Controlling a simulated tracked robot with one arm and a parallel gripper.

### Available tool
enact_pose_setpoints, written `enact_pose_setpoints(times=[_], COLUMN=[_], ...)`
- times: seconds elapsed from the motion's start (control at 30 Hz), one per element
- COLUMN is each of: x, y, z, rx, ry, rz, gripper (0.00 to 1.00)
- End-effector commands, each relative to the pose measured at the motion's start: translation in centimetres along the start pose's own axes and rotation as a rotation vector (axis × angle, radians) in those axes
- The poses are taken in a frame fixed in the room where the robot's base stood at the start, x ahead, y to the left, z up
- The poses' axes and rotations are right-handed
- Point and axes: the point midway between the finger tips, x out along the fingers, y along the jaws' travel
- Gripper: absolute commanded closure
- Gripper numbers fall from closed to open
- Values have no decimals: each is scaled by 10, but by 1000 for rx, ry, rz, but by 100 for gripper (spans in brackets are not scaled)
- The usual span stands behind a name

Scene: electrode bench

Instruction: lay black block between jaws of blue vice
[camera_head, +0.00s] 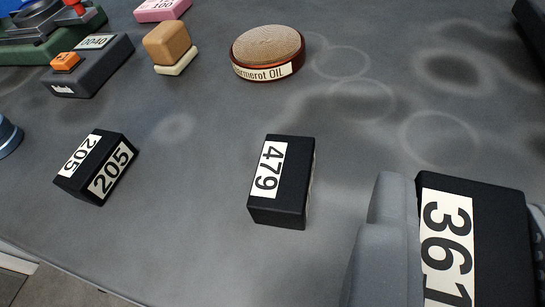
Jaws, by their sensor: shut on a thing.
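A black block labelled 361 (500,240) is held in my gripper (464,210) at the lower right. One grey finger lies along the block's left side, and part of the other shows at the right picture edge. The block's lower end is cut off by the picture. I cannot tell how high it is above the bench. Two other black blocks rest on the bench: one labelled 479 (291,185) in the middle and one labelled 205 (78,178) at the left. No blue vice can be made out.
On the grey bench (200,235), a round Armerot Oil tin (268,50), a tan block on a cream base (168,43), a dark box with an orange button (95,72) and a pink block (160,8) stand farther back. A blue-grey round object (6,138) shows at the left edge.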

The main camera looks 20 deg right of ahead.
Motion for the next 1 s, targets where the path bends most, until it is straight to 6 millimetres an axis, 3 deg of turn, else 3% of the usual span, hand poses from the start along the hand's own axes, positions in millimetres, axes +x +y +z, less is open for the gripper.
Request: enact_pose_setpoints(times=[0.3, 0.43, 1.0], x=[0, 2, 25], y=[2, -7, -125], z=[-1, -1, 2], rx=[2, 1, 1], ry=[1, 2, 1], rz=[4, 2, 1], gripper=[100, 100, 100])
